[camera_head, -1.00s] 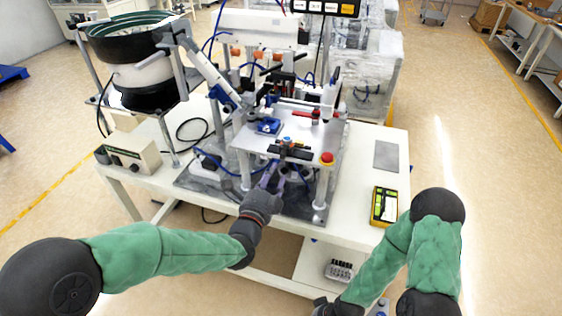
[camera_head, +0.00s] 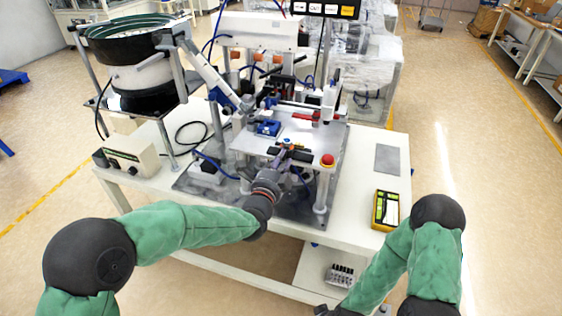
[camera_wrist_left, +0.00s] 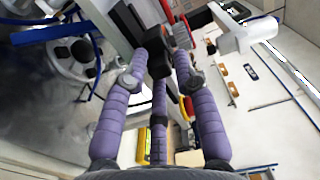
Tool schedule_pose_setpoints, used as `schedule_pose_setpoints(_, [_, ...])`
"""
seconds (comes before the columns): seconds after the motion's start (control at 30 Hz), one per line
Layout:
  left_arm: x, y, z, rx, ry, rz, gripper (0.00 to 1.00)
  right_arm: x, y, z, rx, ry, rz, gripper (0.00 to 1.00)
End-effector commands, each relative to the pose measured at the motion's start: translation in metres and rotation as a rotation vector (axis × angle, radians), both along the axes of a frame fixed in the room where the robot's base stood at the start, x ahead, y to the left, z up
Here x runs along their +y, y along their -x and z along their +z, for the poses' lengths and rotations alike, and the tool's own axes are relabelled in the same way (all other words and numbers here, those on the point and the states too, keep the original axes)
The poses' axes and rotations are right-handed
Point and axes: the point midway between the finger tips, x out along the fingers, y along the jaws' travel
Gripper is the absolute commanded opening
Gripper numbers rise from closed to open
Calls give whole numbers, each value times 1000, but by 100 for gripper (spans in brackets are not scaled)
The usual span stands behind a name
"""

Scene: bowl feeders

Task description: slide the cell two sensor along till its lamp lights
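A black bar with small fittings (camera_head: 290,153) lies across the front edge of the raised white plate (camera_head: 258,146) on the machine. I cannot tell which small part is the cell two sensor. My left gripper (camera_head: 281,157) is at the plate's front edge, close to this bar. In the left wrist view its purple fingers (camera_wrist_left: 158,62) are spread around and below dark parts, and nothing is clearly clamped. A panel with labelled tiles (camera_head: 325,9) hangs at the top; its right tile is orange.
A red button (camera_head: 327,160) sits on the plate's right corner. A bowl feeder (camera_head: 130,60) and a control box (camera_head: 133,156) stand at the left. A yellow device (camera_head: 386,210) lies on the white table (camera_head: 362,190). Blue hoses run beneath the plate.

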Motion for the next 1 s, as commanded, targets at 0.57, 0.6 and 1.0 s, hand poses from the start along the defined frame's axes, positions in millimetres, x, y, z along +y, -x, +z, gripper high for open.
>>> schedule_pose_setpoints(0.57, [-29,10,-1,3,-2,-3,0,0,0,4,0,0,0,54])
schedule_pose_setpoints(0.6, [-30,10,-1,3,-2,-2,0,0,0,4,0,0,0,54])
schedule_pose_setpoints(1.0, [-28,10,-2,3,-1,0,44,0,0,4,0,0,0,54])
